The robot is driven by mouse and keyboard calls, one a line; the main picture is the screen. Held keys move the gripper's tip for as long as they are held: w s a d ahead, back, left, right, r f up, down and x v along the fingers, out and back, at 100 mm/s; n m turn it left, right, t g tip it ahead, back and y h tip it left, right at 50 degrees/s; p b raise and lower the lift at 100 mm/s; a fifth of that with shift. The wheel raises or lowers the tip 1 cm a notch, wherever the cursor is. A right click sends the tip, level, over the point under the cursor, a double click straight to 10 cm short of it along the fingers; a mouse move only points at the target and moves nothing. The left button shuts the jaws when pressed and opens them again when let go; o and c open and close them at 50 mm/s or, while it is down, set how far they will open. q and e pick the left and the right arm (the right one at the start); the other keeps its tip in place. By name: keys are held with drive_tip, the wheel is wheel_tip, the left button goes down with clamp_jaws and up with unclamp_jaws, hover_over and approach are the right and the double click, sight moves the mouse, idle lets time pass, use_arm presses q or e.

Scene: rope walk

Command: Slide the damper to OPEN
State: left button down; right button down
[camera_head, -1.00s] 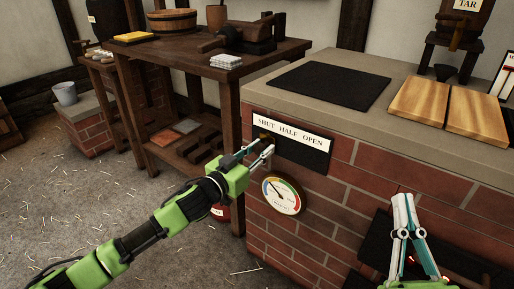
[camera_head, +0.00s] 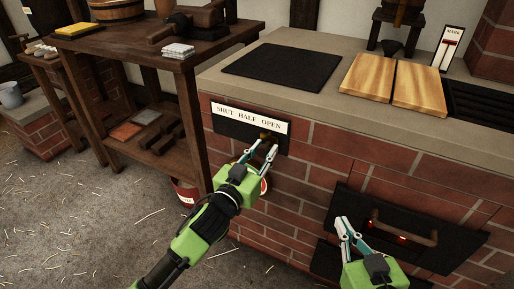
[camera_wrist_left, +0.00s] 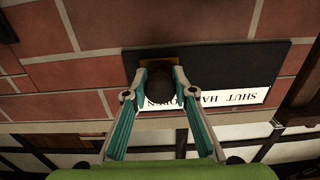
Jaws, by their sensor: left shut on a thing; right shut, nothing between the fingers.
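The damper's dark plate (camera_head: 226,128) is on the brick front of the hearth, under a white label (camera_head: 248,118) reading SHUT, HALF, OPEN. The damper's brass slider (camera_head: 265,134) is at the right end, below OPEN. My left gripper (camera_head: 263,149) is shut on the damper's knob. In the left wrist view the dark round knob (camera_wrist_left: 161,88) is between the two fingertips (camera_wrist_left: 159,82), and the fingers partly cover the word OPEN on the upside-down label (camera_wrist_left: 235,98). My right gripper (camera_head: 342,224) is shut and empty, low in front of the firebox.
A round gauge (camera_head: 264,186) is mostly hidden behind my left gripper. A firebox door (camera_head: 365,215) with a bar handle and glowing slots is at the lower right. Wooden boards (camera_head: 368,77) and a black plate (camera_head: 283,73) lie on the hearth top. A wooden workbench (camera_head: 187,60) stands left.

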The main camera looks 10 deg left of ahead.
use_arm(q)
drive_tip(key=shift+s+d, duration=0.1)
drive_tip(key=shift+d, duration=0.2)
drive_tip(key=c, duration=1.7)
unclamp_jaws()
drive_tip(key=shift+s+a, duration=0.1)
drive_tip(key=shift+s, duration=0.05)
drive_tip(key=v, duration=1.1)
drive_tip(key=shift+s, duration=0.35)
